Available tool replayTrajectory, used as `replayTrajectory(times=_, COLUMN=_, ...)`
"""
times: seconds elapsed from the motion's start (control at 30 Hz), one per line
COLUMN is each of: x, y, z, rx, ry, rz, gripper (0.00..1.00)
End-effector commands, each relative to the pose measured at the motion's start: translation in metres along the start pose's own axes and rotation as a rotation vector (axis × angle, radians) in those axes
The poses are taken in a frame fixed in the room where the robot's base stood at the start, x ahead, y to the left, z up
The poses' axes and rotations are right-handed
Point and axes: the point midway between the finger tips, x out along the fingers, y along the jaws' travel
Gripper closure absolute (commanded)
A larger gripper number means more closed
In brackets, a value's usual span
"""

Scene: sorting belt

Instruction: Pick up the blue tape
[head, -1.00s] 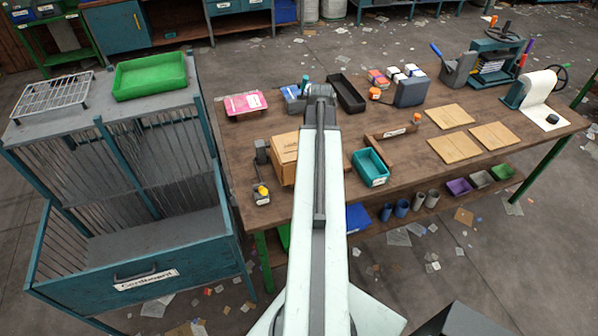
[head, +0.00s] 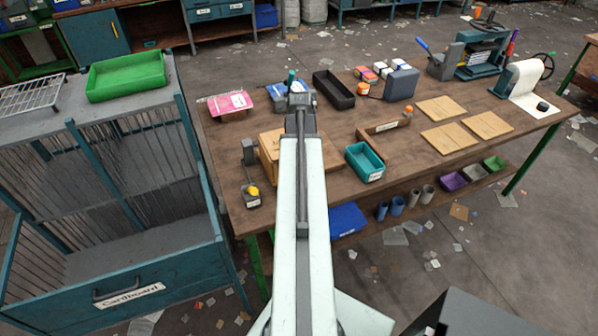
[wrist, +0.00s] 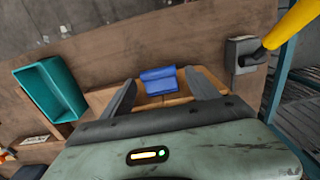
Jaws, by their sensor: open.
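A small blue piece (wrist: 158,80), which looks like the blue tape, shows in the wrist view at the wooden box (wrist: 172,100). It appears between my gripper's fingers, but I cannot tell how far beyond the tips it lies. My gripper (wrist: 160,76) is open, with a dark finger on each side and nothing clasped. In the head view the wooden box (head: 268,148) stands on the workbench (head: 222,150), partly behind my arm. The blue piece and my fingers are hidden there by my arm.
A teal tray (head: 364,161) stands right of my arm. A black tool with a yellow part (head: 252,194) lies near the bench's left edge. A pink pack (head: 229,103) and a black tray (head: 333,90) are farther back. The Cardboard bin (head: 150,262) stands left of the bench.

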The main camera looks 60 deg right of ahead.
Motion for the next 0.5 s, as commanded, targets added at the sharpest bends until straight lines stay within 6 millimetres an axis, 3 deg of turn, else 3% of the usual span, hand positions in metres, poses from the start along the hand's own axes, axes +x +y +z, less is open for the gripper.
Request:
replayTrajectory(times=0.03, x=0.016, y=0.0, z=-0.001, rx=0.0, ry=0.0, rz=0.0, gripper=0.31)
replayTrajectory(times=0.2, x=0.043, y=-0.001, z=-0.001, rx=0.001, ry=0.0, rz=0.0, gripper=0.31)
replayTrajectory(times=0.47, x=0.042, y=-0.001, z=-0.001, rx=0.002, ry=0.0, rz=0.0, gripper=0.31)
replayTrajectory(times=0.5, x=0.042, y=-0.001, z=-0.001, rx=0.002, ry=0.0, rz=0.0, gripper=0.39)
